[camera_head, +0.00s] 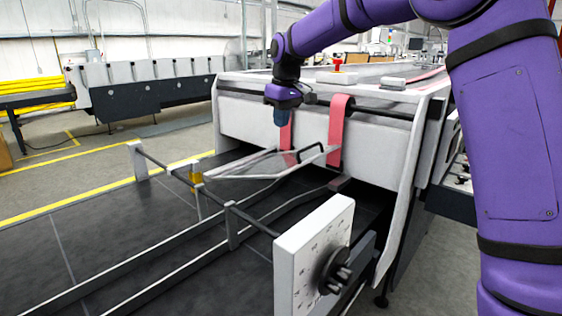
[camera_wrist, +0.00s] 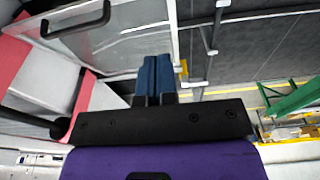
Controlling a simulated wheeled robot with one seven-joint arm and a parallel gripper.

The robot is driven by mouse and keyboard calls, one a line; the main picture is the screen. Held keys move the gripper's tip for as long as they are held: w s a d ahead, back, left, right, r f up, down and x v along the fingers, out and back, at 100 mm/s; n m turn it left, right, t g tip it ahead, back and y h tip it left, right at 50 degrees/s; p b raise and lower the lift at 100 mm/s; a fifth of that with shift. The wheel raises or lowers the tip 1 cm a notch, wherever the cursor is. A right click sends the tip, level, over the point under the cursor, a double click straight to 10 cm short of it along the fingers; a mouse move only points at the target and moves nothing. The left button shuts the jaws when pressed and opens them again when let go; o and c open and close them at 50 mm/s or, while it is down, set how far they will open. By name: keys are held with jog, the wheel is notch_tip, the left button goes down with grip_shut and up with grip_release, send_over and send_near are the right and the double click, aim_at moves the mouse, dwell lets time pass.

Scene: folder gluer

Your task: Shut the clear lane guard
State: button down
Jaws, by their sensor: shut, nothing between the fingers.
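The clear lane guard (camera_head: 262,165) is a see-through panel with a pale frame, over the dark delivery bed in front of the machine's outlet. It looks tilted and raised clear of the bed, so it stands open. Its bar handle (camera_head: 312,153) is on the right end; in the wrist view the guard (camera_wrist: 135,42) fills the upper left with its dark handle (camera_wrist: 76,20). My gripper (camera_head: 281,122) points down with blue fingers shut and empty, above the guard in the head view. In the wrist view the fingertips (camera_wrist: 155,60) appear beside the panel's edge; contact cannot be told.
Red belts (camera_head: 340,130) run over rollers at the outlet, behind the guard. A white dial plate with a black knob (camera_head: 333,270) stands at the front right. Thin rails on posts (camera_head: 232,225) cross the dark bed (camera_head: 110,240). Open floor lies at the left.

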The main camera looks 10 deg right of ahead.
jog(key=f, duration=0.1)
send_near(279, 174)
jog(key=f, duration=0.3)
jog(key=a+f, duration=0.1)
jog(key=f, duration=0.1)
jog(key=shift+w, duration=0.4)
jog(key=shift+s+d+f, duration=0.15)
jog(key=shift+s+f, duration=0.05)
jog(key=shift+f, duration=0.55)
jog(key=s+d+f, duration=0.2)
jog(key=s+f, duration=0.1)
jog(key=f, duration=1.1)
jog(key=shift+f, duration=0.15)
